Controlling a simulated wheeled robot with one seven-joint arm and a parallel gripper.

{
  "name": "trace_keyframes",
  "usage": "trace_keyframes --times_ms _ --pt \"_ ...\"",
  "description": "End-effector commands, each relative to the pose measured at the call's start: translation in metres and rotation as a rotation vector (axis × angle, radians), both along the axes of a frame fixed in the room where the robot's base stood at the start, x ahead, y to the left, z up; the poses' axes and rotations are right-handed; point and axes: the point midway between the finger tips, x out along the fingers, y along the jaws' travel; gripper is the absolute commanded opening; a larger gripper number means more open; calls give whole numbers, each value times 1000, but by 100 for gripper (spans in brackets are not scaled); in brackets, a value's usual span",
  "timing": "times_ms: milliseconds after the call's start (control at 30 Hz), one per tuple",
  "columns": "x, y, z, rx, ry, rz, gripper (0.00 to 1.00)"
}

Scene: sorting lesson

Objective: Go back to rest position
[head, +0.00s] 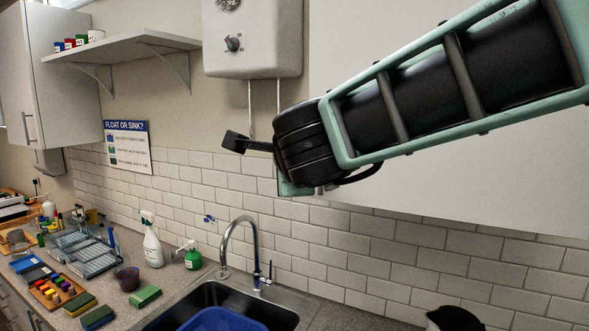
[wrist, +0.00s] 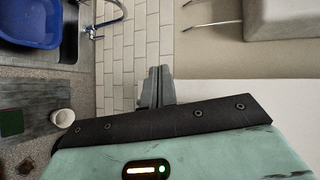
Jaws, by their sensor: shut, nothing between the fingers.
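My gripper (wrist: 160,74) shows in the wrist view with its two dark fingers together and nothing held. It is in the air in front of the tiled wall (wrist: 126,60). In the head view my arm reaches in from the upper right, raised above the counter and right of the tap.
The sink with a blue basin (head: 222,320) lies below. The white water heater (head: 255,55) and shelf (head: 120,48) hang on the wall.

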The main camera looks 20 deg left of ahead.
Motion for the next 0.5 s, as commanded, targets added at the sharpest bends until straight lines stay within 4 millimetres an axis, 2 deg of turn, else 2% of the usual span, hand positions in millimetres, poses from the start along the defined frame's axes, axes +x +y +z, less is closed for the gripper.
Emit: trace_keyframes --times_ms 200,500 --pt "-33 2 9 2 0 3 0" --pt "-45 2 12 -4 -2 6 0"
